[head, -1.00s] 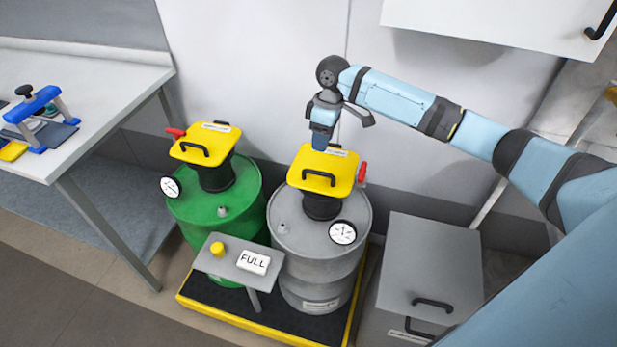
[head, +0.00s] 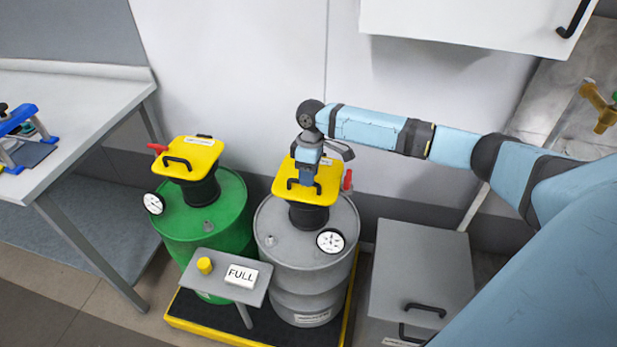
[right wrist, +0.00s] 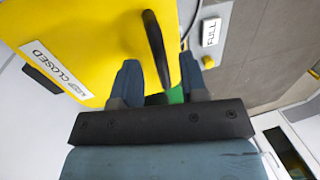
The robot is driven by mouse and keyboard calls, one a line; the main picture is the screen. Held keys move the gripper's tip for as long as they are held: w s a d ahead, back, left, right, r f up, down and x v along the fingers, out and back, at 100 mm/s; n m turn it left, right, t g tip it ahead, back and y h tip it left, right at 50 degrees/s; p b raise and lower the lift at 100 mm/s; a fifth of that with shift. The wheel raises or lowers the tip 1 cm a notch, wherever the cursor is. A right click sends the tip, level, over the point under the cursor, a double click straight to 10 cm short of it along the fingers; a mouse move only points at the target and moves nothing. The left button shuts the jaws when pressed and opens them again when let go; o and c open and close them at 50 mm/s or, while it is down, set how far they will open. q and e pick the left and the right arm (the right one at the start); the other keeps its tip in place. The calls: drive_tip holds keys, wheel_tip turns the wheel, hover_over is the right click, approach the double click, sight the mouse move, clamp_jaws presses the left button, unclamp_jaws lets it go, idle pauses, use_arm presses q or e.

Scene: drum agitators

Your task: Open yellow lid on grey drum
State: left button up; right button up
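The grey drum (head: 303,255) stands on the right of the pair, with its yellow lid (head: 328,177) down. The lid has a black handle (head: 296,184) and a red lever (head: 347,180) at its right side. In the right wrist view the yellow lid (right wrist: 85,40) bears a label reading CLOSED (right wrist: 55,65). My right gripper (head: 306,181) is over the lid at the handle. In the right wrist view its fingers (right wrist: 159,75) are apart, with the handle (right wrist: 154,45) showing between them; contact cannot be told. My left gripper is not in view.
A green drum (head: 205,226) with its own yellow lid stands left. A small stand (head: 225,262) with a yellow button and FULL sign is in front. A grey box (head: 422,262) stands right, a white table (head: 85,120) left. A wall cabinet (head: 460,22) hangs above.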

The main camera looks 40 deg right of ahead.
drive_tip(key=shift+a+f, duration=0.1)
drive_tip(key=shift+f, duration=0.5)
